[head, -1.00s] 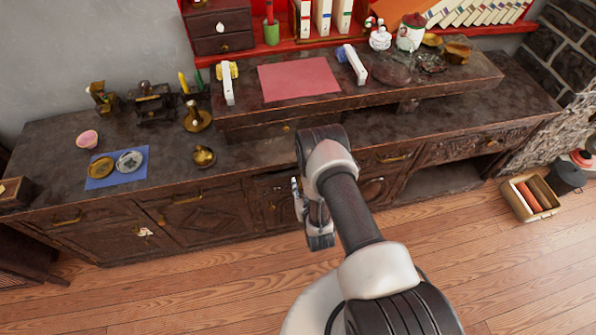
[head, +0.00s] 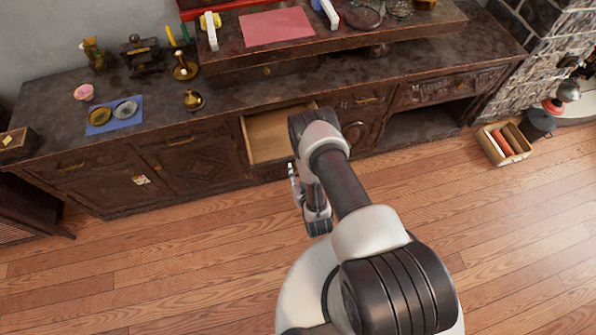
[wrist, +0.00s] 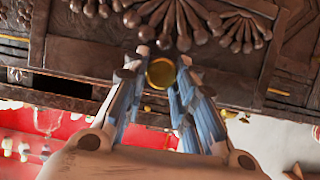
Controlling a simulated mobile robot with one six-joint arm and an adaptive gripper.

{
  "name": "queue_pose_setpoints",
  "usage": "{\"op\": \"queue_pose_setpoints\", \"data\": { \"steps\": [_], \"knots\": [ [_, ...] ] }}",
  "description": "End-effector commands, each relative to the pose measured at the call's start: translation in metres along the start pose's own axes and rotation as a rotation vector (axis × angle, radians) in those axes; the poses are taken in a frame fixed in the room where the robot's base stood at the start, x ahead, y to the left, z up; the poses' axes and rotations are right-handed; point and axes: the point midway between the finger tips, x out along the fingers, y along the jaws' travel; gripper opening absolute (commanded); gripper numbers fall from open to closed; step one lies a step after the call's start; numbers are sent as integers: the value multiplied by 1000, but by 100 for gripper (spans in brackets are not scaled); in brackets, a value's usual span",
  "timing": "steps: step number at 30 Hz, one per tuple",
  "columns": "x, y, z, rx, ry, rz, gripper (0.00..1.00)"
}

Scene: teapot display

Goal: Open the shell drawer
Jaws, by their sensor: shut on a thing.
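The shell drawer (head: 270,132) stands out from the dark wooden cabinet in the head view, its pale inside empty where I can see it. My arm hides part of its right side. In the wrist view the dark drawer front (wrist: 60,50) carries a carved shell pattern (wrist: 180,18). A round brass knob (wrist: 161,73) sits between the fingers of my gripper (wrist: 162,80), which is shut on it. In the head view my gripper (head: 294,182) is at the drawer's front, mostly hidden by my arm.
The cabinet top (head: 230,110) holds a small brass pot (head: 193,100), a blue mat (head: 115,115) with two round dishes, and a pink bowl (head: 83,92). The wooden floor (head: 180,255) before the cabinet is clear. A divided box (head: 503,146) lies at the right.

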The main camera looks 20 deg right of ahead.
Motion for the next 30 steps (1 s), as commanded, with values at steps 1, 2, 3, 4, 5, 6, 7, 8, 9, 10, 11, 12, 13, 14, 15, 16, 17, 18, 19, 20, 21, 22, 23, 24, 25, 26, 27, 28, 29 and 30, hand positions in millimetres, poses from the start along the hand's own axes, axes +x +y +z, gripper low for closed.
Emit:
{"op": "queue_pose_setpoints", "data": {
  "steps": [1, 2, 3, 4, 5, 6, 7, 8, 9, 10, 11, 12, 13, 14, 15, 16, 17, 18, 19, 20, 21, 22, 23, 24, 25, 26, 27, 28, 29, 30],
  "knots": [
    [0, 0, 0, 0, 1, 0, 0],
    [0, 0, 0, 0, 1, 0, 0],
    [0, 0, 0, 0, 1, 0, 0],
    [0, 0, 0, 0, 1, 0, 0],
    [0, 0, 0, 0, 1, 0, 0],
    [0, 0, 0, 0, 1, 0, 0],
    [0, 0, 0, 0, 1, 0, 0],
    [0, 0, 0, 0, 1, 0, 0],
    [0, 0, 0, 0, 1, 0, 0],
    [0, 0, 0, 0, 1, 0, 26],
    [0, 0, 0, 0, 1, 0, 28],
    [0, 0, 0, 0, 1, 0, 31],
    [0, 0, 0, 0, 1, 0, 33],
    [0, 0, 0, 0, 1, 0, 35],
    [0, 0, 0, 0, 1, 0, 38],
    [0, 0, 0, 0, 1, 0, 40],
    [0, 0, 0, 0, 1, 0, 42],
    [0, 0, 0, 0, 1, 0, 44],
    [0, 0, 0, 0, 1, 0, 46],
    [0, 0, 0, 0, 1, 0, 46],
    [0, 0, 0, 0, 1, 0, 46],
    [0, 0, 0, 0, 1, 0, 46],
    [0, 0, 0, 0, 1, 0, 46],
    [0, 0, 0, 0, 1, 0, 46],
    [0, 0, 0, 0, 1, 0, 46],
    [0, 0, 0, 0, 1, 0, 46],
    [0, 0, 0, 0, 1, 0, 46],
    [0, 0, -1, 0, 1, 0, 46],
    [0, 0, -2, 0, 1, 0, 46],
    [-1, 0, -5, 0, 1, 0, 46]
  ]
}}
